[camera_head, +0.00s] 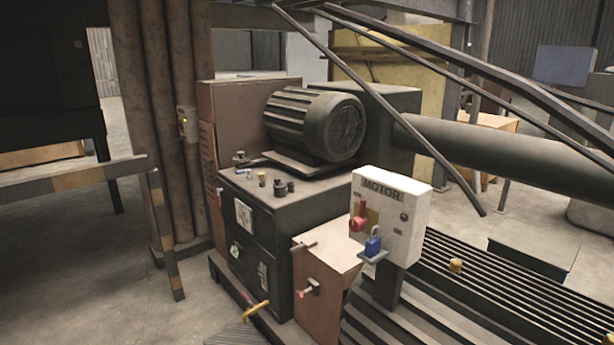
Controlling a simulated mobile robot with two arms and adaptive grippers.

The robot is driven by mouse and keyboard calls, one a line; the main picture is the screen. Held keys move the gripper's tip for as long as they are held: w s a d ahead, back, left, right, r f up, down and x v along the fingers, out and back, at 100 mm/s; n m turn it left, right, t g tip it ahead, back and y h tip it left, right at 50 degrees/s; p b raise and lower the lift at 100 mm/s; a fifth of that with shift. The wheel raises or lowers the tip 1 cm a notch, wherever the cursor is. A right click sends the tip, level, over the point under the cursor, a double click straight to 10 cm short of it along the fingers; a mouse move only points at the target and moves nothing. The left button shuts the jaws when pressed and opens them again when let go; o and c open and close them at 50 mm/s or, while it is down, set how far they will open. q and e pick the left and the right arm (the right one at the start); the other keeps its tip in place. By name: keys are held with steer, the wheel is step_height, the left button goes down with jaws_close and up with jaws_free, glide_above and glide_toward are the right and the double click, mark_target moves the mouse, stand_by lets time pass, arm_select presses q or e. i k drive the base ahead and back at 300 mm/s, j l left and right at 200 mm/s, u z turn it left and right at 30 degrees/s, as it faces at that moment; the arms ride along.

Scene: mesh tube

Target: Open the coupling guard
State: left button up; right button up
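Neither of my grippers is in view. A green-grey ribbed motor (318,125) lies on a dark cabinet (262,225) in the middle. No part is marked as the coupling guard, and I cannot tell for certain which one it is. A low reddish-brown box (325,265) stands in front of the cabinet, with a small handle (304,245) at its top and a red-tipped latch (308,290) on its face. It looks closed. A taller reddish-brown cover (235,115) stands behind the motor on the left.
A white box marked MOTOR (390,215) carries a red handle (357,217) and a blue padlock (373,246). A yellow handle (257,310) sits low in front. A striped barrier (75,178) stands at left. Dark slanting bars (390,110) cross the upper right. Bare floor shows at left.

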mark_target(330, 243)
steer(key=i+j+z, duration=0.3)
steer(key=i+j, duration=0.55)
